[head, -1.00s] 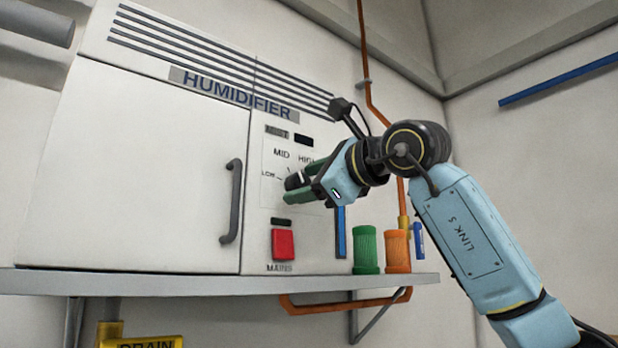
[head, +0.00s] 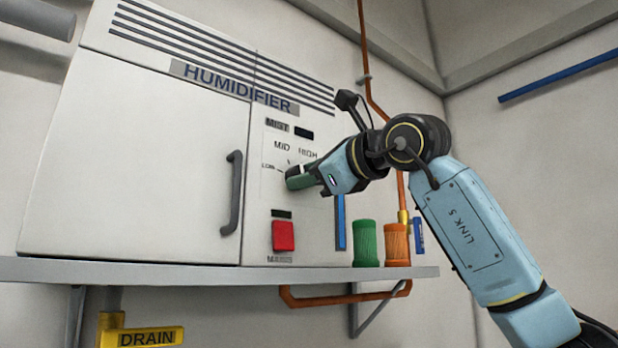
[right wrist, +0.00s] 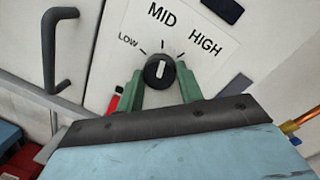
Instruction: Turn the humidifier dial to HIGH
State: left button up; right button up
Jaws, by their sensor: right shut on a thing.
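The humidifier (head: 150,150) is a white cabinet on a shelf. Its dark round dial (right wrist: 160,71) sits on a white plate (right wrist: 222,60) marked LOW, MID and HIGH. In the right wrist view the dial's white mark points up, about at the MID tick. My right gripper (head: 299,180) is shut on the dial, with one green finger on each side of it in the right wrist view (right wrist: 160,82). In the head view the fingers mostly hide the dial. My left gripper is not in view.
A red MAINS button (head: 283,236) is below the dial. A grey door handle (head: 232,193) is to its left. Green (head: 366,244) and orange (head: 397,245) ribbed cylinders stand on the shelf (head: 200,272), with an orange pipe (head: 365,80) behind.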

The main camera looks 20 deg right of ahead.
jog(key=shift+a+f+m+t+b, duration=0.1)
jog(key=shift+m+t+b, duration=0.15)
jog(key=shift+m+b, duration=1.35)
jog(key=shift+f+m+t+b, duration=0.1)
jog(key=shift+m+t+b, duration=0.35)
jog(key=shift+m, duration=2.15)
jog(key=shift+r, duration=0.1)
jog(key=o, duration=1)
jog(key=shift+s, duration=0.1)
jog(key=b+v, duration=0.5)
jog(key=v, duration=0.8)
jog(key=shift+s+r, duration=0.15)
jog(key=shift+s, duration=0.05)
jog(key=shift+w, duration=0.1)
